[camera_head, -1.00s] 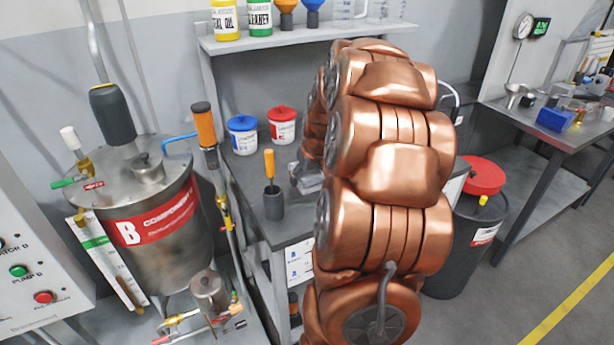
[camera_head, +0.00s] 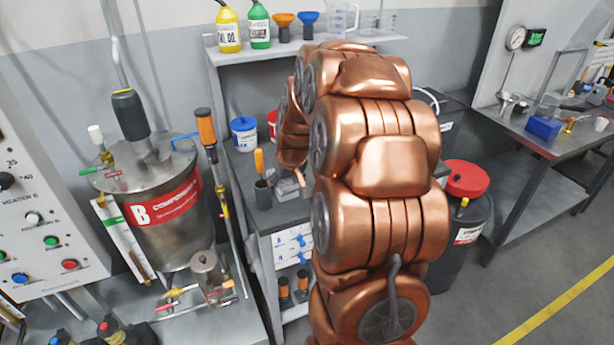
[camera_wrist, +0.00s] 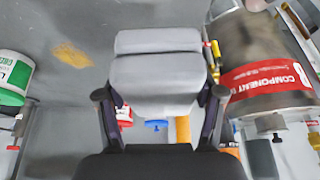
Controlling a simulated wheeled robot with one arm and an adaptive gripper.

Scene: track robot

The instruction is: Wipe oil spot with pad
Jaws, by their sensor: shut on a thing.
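In the wrist view a light grey pad (camera_wrist: 157,75) sits between the two dark fingers of my gripper (camera_wrist: 160,100), which is shut on it. The pad's broad face shows, with a fold or seam across its upper part. A yellow-orange oil spot (camera_wrist: 72,55) shows on a grey surface to the left of the pad. The pad is apart from the spot in the picture; how far it is from that surface I cannot tell. In the head view my copper arm hides most of the gripper, and I cannot make out the pad or the spot there.
A steel tank with a red label (camera_head: 165,215) stands left of my arm, and a grey bench (camera_head: 262,215) with a blue-lidded tub (camera_head: 243,135) stands beside it. A shelf (camera_head: 300,45) holds bottles and funnels. A red-lidded dark drum (camera_head: 465,205) stands right of my arm.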

